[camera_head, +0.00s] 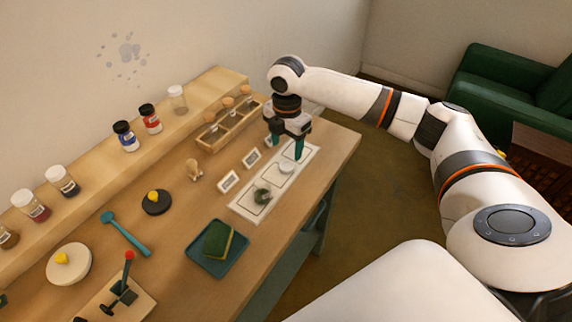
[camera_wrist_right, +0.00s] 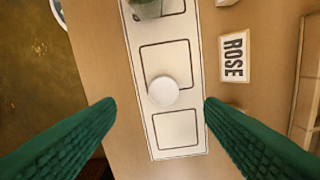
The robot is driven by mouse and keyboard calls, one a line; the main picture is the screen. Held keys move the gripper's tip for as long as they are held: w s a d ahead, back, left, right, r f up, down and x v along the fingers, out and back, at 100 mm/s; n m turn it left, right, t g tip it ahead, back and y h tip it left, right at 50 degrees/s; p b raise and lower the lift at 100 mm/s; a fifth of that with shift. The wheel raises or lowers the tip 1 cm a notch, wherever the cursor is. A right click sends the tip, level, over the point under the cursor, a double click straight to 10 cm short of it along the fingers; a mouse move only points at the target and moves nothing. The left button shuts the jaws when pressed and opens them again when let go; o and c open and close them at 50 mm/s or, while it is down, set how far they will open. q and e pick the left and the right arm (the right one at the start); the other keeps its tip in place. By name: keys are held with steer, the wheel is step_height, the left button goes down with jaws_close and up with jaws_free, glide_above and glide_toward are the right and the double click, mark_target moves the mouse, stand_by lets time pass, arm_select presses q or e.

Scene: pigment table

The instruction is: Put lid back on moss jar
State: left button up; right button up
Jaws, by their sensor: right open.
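The moss jar (camera_head: 262,196), with green contents, stands on the near part of a white mat (camera_head: 301,156) with outlined squares. It also shows cut off at the top of the right wrist view (camera_wrist_right: 146,8). A round white lid (camera_head: 286,167) lies on the mat beyond the jar, and in the right wrist view the lid (camera_wrist_right: 163,91) overlaps the edge of the middle square. My right gripper (camera_head: 284,145) is above the far part of the mat, open and empty. In the right wrist view the lid appears between and ahead of its green fingertips (camera_wrist_right: 160,105). My left gripper is not in view.
A ROSE card (camera_wrist_right: 234,56) lies beside the mat. A wooden divided box (camera_head: 229,124) stands behind. A blue tray (camera_head: 201,265) with a green sponge is at the front. Several pigment jars, such as a red one (camera_head: 150,119), stand on the back shelf.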

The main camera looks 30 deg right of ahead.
mark_target(287, 165)
step_height(287, 165, down, 2)
steer(key=shift+s+f, duration=0.1)
steer(key=shift+f, duration=0.05)
steer(key=shift+w+d+f+p, duration=0.1)
steer(key=shift+w+f+p, duration=0.2)
steer(key=shift+f, duration=1.05)
steer(key=shift+w+d+f+p, duration=0.1)
steer(key=shift+f+p, duration=0.3)
steer(key=shift+f, duration=0.9)
steer(key=c, duration=1)
steer(key=shift+c, duration=0.2)
steer(key=shift+r, duration=0.1)
